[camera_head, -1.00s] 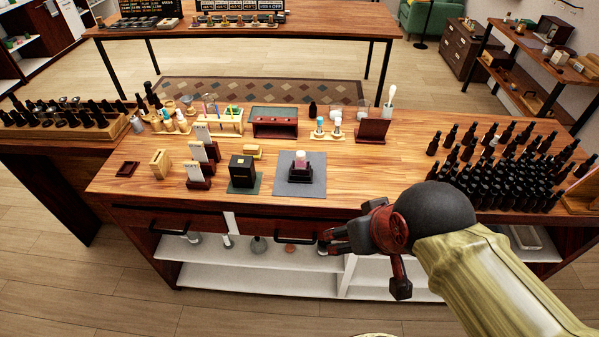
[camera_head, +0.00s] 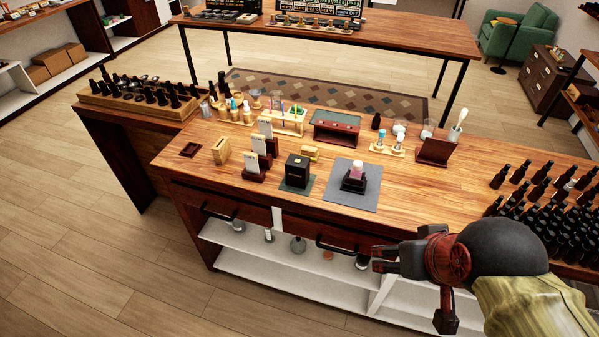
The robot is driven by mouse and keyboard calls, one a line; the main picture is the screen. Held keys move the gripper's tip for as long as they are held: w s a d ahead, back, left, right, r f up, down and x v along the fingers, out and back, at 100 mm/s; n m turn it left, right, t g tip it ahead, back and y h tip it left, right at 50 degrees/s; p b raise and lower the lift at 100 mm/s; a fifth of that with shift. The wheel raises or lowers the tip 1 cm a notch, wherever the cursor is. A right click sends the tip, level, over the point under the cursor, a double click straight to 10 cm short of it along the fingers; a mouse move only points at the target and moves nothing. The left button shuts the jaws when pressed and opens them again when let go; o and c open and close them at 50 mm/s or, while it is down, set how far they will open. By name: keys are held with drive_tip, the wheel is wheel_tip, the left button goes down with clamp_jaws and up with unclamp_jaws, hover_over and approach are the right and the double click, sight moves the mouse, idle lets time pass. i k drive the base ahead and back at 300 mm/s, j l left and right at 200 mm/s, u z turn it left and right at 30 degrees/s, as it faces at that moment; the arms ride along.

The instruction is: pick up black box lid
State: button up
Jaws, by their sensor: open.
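A black box (camera_head: 297,171) with small gold marks stands upright on a dark mat (camera_head: 284,186) near the front of the wooden table. Its dark top face, the lid (camera_head: 298,159), sits on the box; the seam is too small to make out. My gripper (camera_head: 376,259) is open and empty. It is in front of the table by the drawer fronts, lower than the tabletop and to the right of the box, well apart from it.
Many dark bottles (camera_head: 560,205) crowd the right end. Drawer handles (camera_head: 335,246) stick out in front.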

sight(297, 167)
drive_tip(key=i+j+u, duration=0.25)
drive_tip(key=i+j, duration=0.15)
drive_tip(key=i+j+u, duration=0.3)
drive_tip(key=i+j, duration=0.05)
drive_tip(key=i, duration=0.05)
